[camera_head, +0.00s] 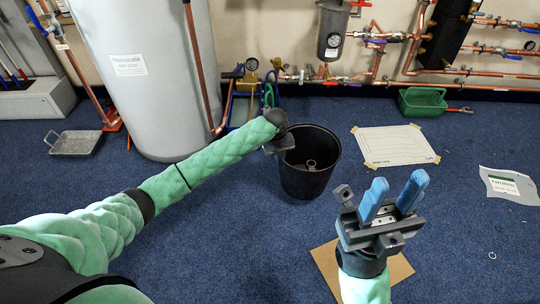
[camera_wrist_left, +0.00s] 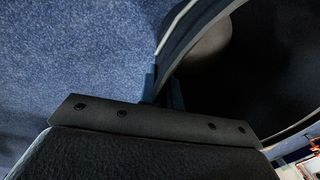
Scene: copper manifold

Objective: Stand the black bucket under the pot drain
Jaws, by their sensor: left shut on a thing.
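The black bucket (camera_head: 306,184) is upright on or just above the blue carpet, in the middle of the head view; I cannot tell if it touches the floor. A small ring-like thing shows inside it. My left gripper (camera_head: 279,143) is shut on the bucket's left rim; its fingertips are hard to see there. In the left wrist view the blue fingers (camera_wrist_left: 164,90) pinch the rim of the bucket (camera_wrist_left: 270,60). My right gripper (camera_head: 399,182) is open and empty.
A taped white sheet (camera_head: 394,146) lies right of the bucket. A green tray (camera_head: 422,103) stands by the wall. A large grey tank (camera_head: 145,80) and copper pipes stand behind. Cardboard (camera_head: 325,262) lies under my right gripper. Carpet between bucket and wall is mostly clear.

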